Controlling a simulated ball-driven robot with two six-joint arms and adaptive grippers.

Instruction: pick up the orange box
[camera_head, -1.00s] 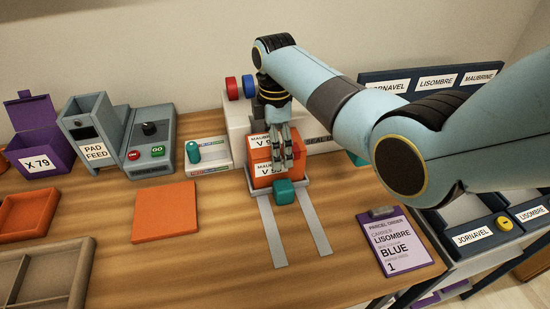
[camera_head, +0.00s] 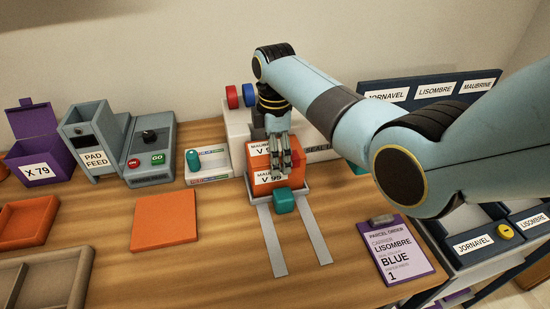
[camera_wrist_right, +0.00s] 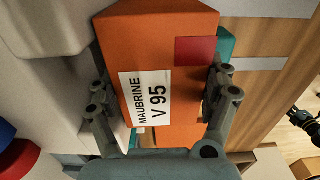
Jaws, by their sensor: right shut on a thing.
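The orange box (camera_head: 259,160) with a white "MAUBRINE V 95" label stands in the grey cradle (camera_head: 307,190) at the front of the white machine. My right gripper (camera_head: 288,166) reaches down over it from behind and is shut on it. In the right wrist view, the orange box (camera_wrist_right: 160,45) fills the space between the two fingers (camera_wrist_right: 160,98), with its label and a red square facing the camera. The fingers hide part of the box in the head view. My left gripper is not in view.
A teal block (camera_head: 284,201) sits before the cradle, above two grey rails (camera_head: 272,240). An orange pad (camera_head: 164,219) lies left. The pad feeder (camera_head: 92,140) and purple X 79 bin (camera_head: 38,150) stand at the left. A parcel order clipboard (camera_head: 392,250) lies right.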

